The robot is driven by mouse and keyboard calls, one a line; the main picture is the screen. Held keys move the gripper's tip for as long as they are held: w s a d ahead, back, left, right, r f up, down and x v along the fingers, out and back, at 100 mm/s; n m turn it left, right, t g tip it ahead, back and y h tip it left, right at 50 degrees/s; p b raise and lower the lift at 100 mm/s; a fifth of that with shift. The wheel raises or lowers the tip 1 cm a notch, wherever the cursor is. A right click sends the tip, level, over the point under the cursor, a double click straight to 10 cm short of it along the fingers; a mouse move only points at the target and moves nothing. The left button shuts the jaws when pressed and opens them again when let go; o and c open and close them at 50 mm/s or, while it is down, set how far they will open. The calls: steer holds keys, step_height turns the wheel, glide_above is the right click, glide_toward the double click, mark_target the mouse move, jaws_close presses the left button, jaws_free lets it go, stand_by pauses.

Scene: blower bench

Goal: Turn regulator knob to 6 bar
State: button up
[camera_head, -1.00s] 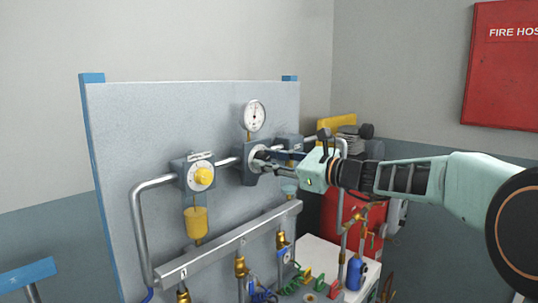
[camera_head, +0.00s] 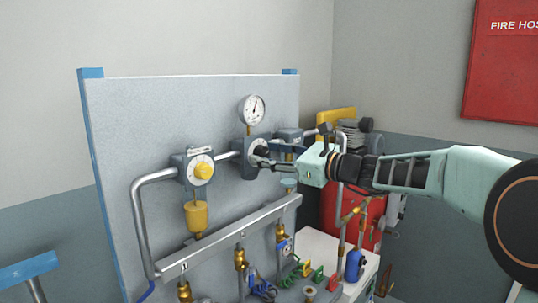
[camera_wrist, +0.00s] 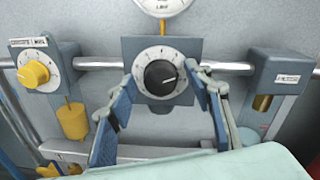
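The regulator (camera_head: 245,171) is a grey-blue box on the panel's pipe, below a round white gauge (camera_head: 252,110). In the wrist view its black knob (camera_wrist: 160,75) sits on a white scale dial. A pale pointer mark on the knob points to the right and slightly upward. The scale figures are too small to read. My gripper (camera_wrist: 163,82) is open in front of the regulator, with one finger on each side of the knob. Gaps show between the fingers and the knob. In the head view my gripper (camera_head: 262,157) partly covers the knob.
A unit with a yellow knob (camera_head: 204,171) and yellow bowl (camera_head: 196,217) is left of the regulator. Another grey-blue unit (camera_wrist: 278,75) is to its right. A manifold rail (camera_head: 225,243) with brass valves runs below. A red tank (camera_head: 365,220) stands behind my arm.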

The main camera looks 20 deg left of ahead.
steer(key=v, duration=1.2)
